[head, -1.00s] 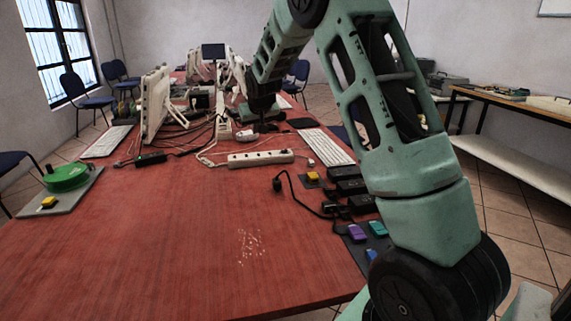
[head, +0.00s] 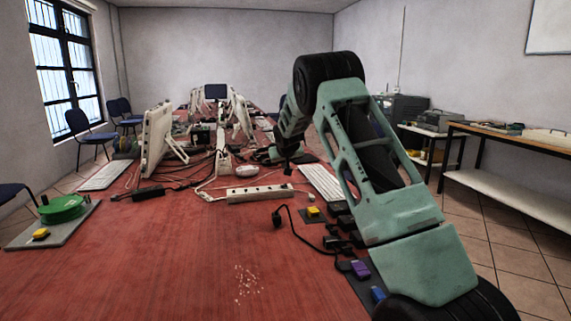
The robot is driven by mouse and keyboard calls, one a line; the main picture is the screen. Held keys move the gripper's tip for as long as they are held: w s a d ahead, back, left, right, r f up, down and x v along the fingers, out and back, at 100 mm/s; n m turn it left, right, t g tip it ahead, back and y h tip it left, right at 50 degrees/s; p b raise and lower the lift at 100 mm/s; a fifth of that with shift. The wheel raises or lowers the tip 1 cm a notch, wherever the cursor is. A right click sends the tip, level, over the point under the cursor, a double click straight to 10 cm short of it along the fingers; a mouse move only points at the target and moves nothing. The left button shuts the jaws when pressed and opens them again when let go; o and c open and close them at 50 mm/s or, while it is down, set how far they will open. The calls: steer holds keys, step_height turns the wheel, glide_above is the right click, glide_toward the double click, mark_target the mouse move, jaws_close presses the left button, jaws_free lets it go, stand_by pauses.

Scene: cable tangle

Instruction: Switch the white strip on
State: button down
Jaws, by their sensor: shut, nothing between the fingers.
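The white strip (head: 260,193), a long white power strip with a row of dark sockets, lies on the red table past its middle. Its switch is too small to make out. My gripper (head: 287,170) is small and dark at the end of my green arm. It is shut and empty, and in the picture it shows just above the strip's right end. I cannot tell its height over the table or whether it touches anything.
A white keyboard (head: 321,183) lies right of the strip. A black plug (head: 277,219) with its cable lies in front. Another white strip (head: 223,160) runs away behind, among tangled cables. A green reel (head: 62,208) stands at left.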

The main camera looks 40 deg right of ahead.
mark_target(284, 186)
steer(key=x, duration=0.5)
steer(key=shift+w+d+f, duration=0.1)
steer(key=shift+d+f, duration=0.05)
steer(key=shift+f, duration=0.1)
step_height(284, 186, down, 3)
steer(key=shift+d+f, duration=0.1)
steer(key=shift+d, duration=0.1)
steer(key=shift+f, duration=0.35)
